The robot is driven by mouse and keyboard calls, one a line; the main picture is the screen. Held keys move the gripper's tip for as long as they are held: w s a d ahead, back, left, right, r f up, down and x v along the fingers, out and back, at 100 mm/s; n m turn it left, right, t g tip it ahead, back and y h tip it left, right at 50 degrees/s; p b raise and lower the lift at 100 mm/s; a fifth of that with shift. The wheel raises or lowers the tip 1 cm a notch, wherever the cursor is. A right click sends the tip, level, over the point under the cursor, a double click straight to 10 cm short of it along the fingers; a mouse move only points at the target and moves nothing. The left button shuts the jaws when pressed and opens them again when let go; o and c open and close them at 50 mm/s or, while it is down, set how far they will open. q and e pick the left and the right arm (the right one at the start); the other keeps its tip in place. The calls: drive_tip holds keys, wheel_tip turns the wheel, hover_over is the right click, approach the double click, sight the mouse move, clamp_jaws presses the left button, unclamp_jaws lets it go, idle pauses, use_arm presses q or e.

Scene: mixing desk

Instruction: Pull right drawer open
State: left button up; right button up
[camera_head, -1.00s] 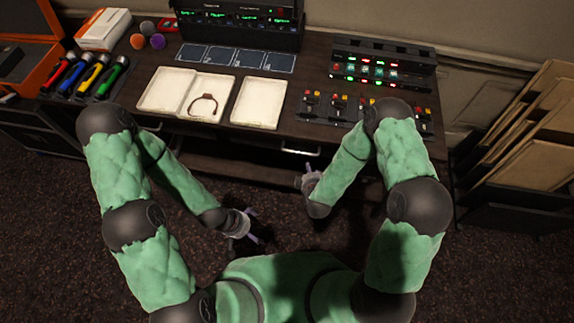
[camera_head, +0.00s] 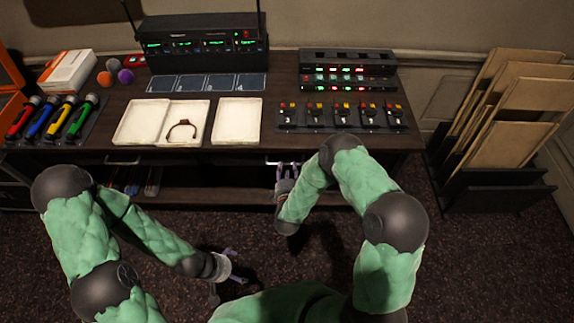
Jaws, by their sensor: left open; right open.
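The right drawer shows as a dark front under the desk top, with a pale bar handle (camera_head: 280,162). My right gripper (camera_head: 287,171) is open at this handle, with its fingers pointing at the drawer front. I cannot tell whether the fingers touch the handle. The drawer looks closed, and my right arm hides part of its front. My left gripper (camera_head: 238,281) is open and empty, low over the carpet and away from the desk.
The left drawer's handle (camera_head: 124,161) is at the left, above a lower shelf (camera_head: 200,188). White trays (camera_head: 237,121), a mixer panel (camera_head: 345,117) and flashlights (camera_head: 52,118) are on the desk. A rack of boards (camera_head: 510,130) stands at the right. The carpet in front is clear.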

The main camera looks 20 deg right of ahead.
sight(287, 164)
drive_tip(key=shift+b+x, duration=0.4)
drive_tip(key=shift+x, duration=1.5)
drive_tip(key=shift+c, duration=0.3)
clamp_jaws()
